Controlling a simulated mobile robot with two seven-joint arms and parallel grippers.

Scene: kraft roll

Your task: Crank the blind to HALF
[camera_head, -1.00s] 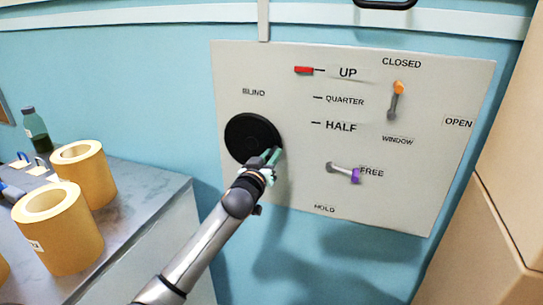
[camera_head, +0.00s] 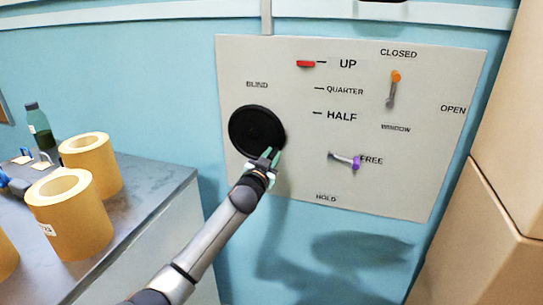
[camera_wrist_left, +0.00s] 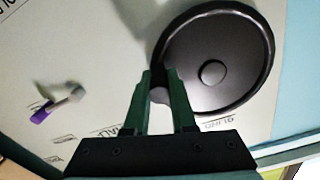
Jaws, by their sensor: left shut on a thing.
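The black round blind crank wheel (camera_head: 257,131) is on the light panel (camera_head: 300,225) under the word BLIND. It fills the upper right of the left wrist view (camera_wrist_left: 235,45). My left gripper (camera_head: 270,156) is at the wheel's lower right edge. In the left wrist view its green fingers (camera_wrist_left: 160,92) are shut on the crank's grey knob (camera_wrist_left: 158,94), mostly hidden between them. The red blind marker (camera_head: 305,63) is level with the UP line; the QUARTER and HALF lines lie below it. My right gripper is not in view.
The purple-tipped lever (camera_head: 345,159) points at FREE, with HOLD below. The orange-tipped window lever (camera_head: 393,88) points toward CLOSED. Paper rolls (camera_head: 70,213) and a dark bottle (camera_head: 38,126) stand on the counter at left. Tan cabinets (camera_head: 495,220) are at right.

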